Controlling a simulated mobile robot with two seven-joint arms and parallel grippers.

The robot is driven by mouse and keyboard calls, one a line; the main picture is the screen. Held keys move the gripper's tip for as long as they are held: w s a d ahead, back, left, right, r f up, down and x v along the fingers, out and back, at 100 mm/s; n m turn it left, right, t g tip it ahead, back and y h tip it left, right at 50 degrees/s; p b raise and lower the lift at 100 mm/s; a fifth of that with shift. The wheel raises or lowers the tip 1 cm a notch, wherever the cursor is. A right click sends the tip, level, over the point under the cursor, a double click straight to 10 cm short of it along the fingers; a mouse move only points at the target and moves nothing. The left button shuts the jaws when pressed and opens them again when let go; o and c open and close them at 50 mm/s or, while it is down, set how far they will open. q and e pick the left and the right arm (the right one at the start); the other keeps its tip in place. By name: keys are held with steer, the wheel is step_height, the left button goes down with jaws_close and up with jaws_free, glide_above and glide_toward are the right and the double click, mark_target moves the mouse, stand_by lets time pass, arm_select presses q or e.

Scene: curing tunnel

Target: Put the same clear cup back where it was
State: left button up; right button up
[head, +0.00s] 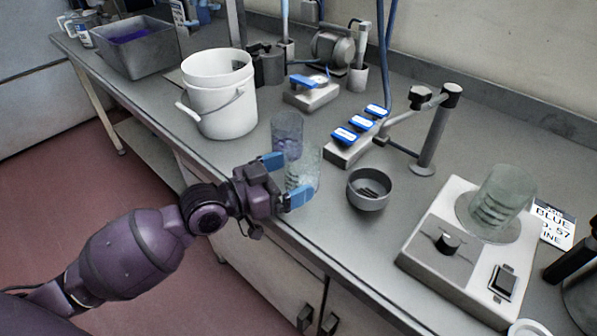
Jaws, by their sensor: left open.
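A clear greenish cup (304,168) with ridged sides stands on the bench near its front edge. My left gripper (286,179) is open at this cup, its two blue fingertips at the cup's left and near sides; I cannot tell whether they touch it. A second clear cup (287,133), with a bluish-purple tint, stands just behind it. A third clear greenish cup (503,196) sits on the round plate of a white device (428,262) at the right. My right gripper is not in view.
A white bucket (221,105) stands left of the cups. A grey bowl (368,190) with dark pieces is to their right. A grey tub (142,58) is far left.

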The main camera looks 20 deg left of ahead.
arm_select(q)
steer(key=v, duration=0.9)
steer(key=shift+s+a, duration=0.2)
steer(key=shift+s, duration=0.05)
steer(key=s+a+f+n+g+y, duration=0.1)
steer(key=s+f+n+y, duration=0.2)
steer(key=s+f, duration=0.6)
steer(key=s+a+f+n+g+y, duration=0.1)
steer(key=s+f+y, duration=0.6)
steer(key=f, duration=0.7)
steer(key=shift+s+a+n+g+y, duration=0.3)
steer(key=shift+s+n+g, duration=0.55)
steer(key=shift+n, duration=0.25)
steer(key=shift+f, duration=0.15)
